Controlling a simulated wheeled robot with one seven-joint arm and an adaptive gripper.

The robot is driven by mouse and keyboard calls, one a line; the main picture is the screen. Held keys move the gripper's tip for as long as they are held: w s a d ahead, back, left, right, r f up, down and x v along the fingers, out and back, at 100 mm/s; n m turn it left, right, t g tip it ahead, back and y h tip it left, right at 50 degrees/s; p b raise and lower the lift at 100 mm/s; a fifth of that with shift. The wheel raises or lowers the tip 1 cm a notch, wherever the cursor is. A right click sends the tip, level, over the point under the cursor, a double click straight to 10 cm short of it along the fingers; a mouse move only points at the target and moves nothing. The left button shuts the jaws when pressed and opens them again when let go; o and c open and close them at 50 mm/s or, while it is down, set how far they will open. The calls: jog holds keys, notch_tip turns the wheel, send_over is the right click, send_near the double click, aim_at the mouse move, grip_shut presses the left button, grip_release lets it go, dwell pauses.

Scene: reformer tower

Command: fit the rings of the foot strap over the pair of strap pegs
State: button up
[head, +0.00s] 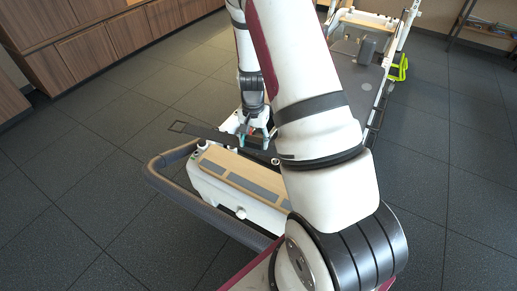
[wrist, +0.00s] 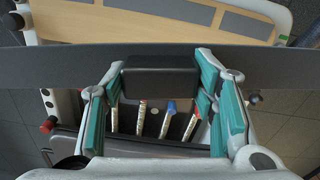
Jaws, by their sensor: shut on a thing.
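The foot strap (head: 218,137) is a long dark band held out flat above the end of the reformer. Its left end carries a square-looking ring (head: 178,126) hanging free in the air. A pale round piece (head: 275,161) shows near its right end, where my arm hides part of it. In the wrist view the strap (wrist: 60,66) crosses the whole picture, with a black block (wrist: 160,76) at its middle. My gripper (head: 257,140) is shut on this block, a teal-padded finger on each side. I cannot clearly make out the strap pegs.
The reformer's white end box with a wooden top (head: 228,168) stands below the strap, inside a grey curved rail (head: 190,203). Several coloured springs (wrist: 140,118) lie below the gripper. Wooden cabinets (head: 95,55) stand at the back left. The floor at left is clear.

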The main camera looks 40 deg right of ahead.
jog(key=shift+w+d+f+m+b, duration=0.1)
jog(key=shift+d+f+m+b, duration=0.6)
jog(key=shift+d+f+b, duration=0.35)
jog(key=shift+d+m, duration=0.3)
jog(key=shift+d, duration=0.25)
jog(key=shift+f, duration=0.1)
jog(key=shift+f+b, duration=4.6)
jog(key=shift+f, duration=1.2)
jog(key=shift+f+b, duration=1.4)
jog(key=shift+f, duration=0.45)
jog(key=o, duration=1.4)
jog(key=shift+c, duration=0.2)
jog(key=shift+r, duration=0.1)
